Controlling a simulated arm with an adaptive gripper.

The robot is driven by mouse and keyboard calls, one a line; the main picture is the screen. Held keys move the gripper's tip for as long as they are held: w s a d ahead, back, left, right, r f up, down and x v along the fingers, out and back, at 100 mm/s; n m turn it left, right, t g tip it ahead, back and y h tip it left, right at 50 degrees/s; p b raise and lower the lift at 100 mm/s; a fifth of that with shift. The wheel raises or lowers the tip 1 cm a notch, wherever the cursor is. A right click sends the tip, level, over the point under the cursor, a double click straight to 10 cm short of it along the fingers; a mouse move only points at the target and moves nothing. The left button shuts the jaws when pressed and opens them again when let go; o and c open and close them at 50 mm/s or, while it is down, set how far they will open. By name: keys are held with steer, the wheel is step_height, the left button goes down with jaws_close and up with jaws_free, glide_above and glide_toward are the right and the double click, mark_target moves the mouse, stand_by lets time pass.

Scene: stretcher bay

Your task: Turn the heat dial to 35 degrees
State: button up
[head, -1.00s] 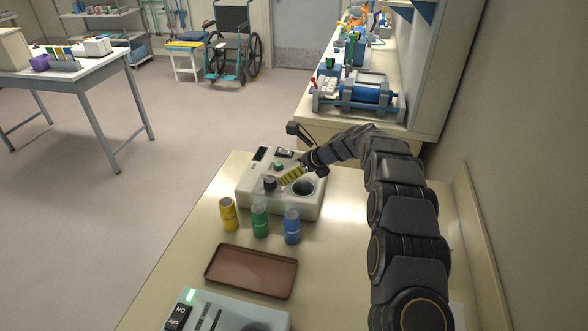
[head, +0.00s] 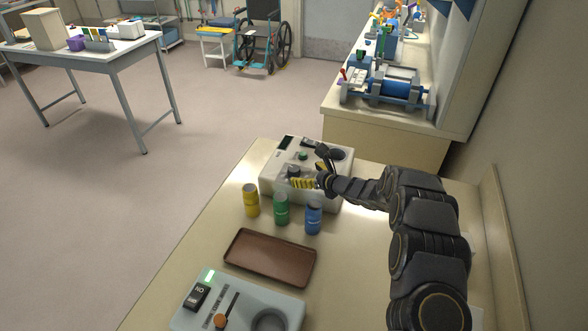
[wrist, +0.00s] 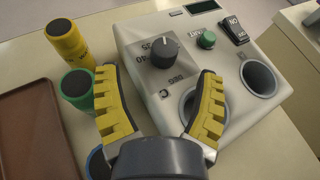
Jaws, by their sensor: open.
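The dark round dial (wrist: 164,50) sits on a pale control box (wrist: 140,30). In the wrist view, numbers like 35 and 40 show at its left; a small light mark shows on its top edge, but its exact setting is unclear. In the head view the dial (head: 294,170) is small, on the box (head: 275,190). My gripper (wrist: 156,74) is open, its yellow ridged fingers spread on either side just short of the dial, with nothing between them. In the head view my gripper (head: 308,172) is over the box, close to the dial.
The box also carries a green button (wrist: 207,40), a rocker switch (wrist: 234,30) and round wells (wrist: 258,76). Yellow (head: 251,201), green (head: 282,209) and blue (head: 314,217) bottles stand in front. A brown tray (head: 235,254) and a second device (head: 190,318) lie nearer.

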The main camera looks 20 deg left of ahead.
mark_target(296, 170)
steer(key=shift+w+d+f, duration=0.15)
steer(key=shift+d+f, duration=0.05)
steer(key=shift+f, duration=0.2)
steer(key=shift+w+a+f, duration=0.1)
steer(key=shift+w+a, duration=0.1)
steer(key=x, duration=0.6)
steer(key=shift+f, duration=0.15)
steer(key=shift+w+a, duration=0.25)
steer(key=shift+a, duration=0.1)
steer(key=shift+c, duration=0.4)
steer(key=c, duration=1)
